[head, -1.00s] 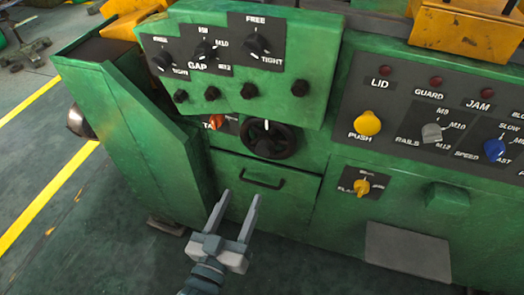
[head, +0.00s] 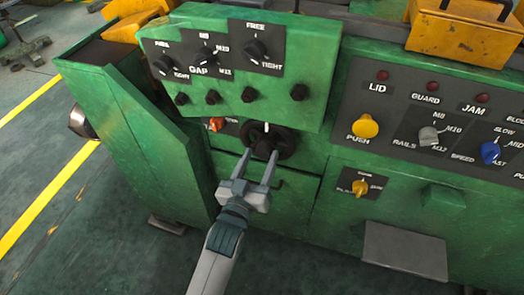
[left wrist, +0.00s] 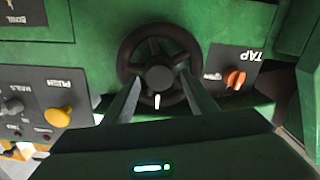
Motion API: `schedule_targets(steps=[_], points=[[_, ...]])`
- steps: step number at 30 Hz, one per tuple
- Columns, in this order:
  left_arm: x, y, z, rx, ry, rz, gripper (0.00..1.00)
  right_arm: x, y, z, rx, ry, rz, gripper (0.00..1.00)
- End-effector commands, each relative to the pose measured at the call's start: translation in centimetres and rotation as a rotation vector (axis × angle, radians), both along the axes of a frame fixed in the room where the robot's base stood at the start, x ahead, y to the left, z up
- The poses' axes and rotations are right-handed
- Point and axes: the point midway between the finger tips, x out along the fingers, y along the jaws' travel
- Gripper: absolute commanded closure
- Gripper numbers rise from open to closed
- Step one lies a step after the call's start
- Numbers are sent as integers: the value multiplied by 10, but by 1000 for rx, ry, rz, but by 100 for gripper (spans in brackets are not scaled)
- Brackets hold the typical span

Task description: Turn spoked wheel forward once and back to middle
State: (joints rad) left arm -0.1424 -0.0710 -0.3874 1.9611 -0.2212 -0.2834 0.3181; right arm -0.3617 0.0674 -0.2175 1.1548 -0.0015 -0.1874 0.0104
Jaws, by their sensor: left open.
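The black spoked wheel (head: 286,139) sits on the green machine front, below the overhanging knob panel. A white mark stands at the top of its rim in the head view. In the left wrist view the whole wheel (left wrist: 159,42) shows, with its hub and the white mark below the hub. My left gripper (head: 258,158) is open, its two fingers pointing at the wheel's lower part. In the left wrist view the fingertips lie at either side of the hub, over the wheel; I cannot tell whether they touch it. My right gripper is not in view.
An orange TAP knob (head: 216,125) is close to the wheel's left. The knob panel (head: 318,75) juts out above it. A yellow PUSH button (head: 365,126) and other knobs are to the right.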

Motion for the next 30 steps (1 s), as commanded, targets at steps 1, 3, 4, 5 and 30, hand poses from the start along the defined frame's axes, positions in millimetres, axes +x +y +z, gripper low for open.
schedule_targets(steps=[1,3,4,5,30], points=[[6,-2,1,0,0,0,48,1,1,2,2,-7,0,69],[13,-4,1,0,-1,0,48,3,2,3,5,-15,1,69],[15,-5,0,0,0,0,48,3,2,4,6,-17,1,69],[17,-6,0,0,0,0,48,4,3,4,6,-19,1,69],[24,-7,0,4,-1,0,100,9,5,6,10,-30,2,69]])
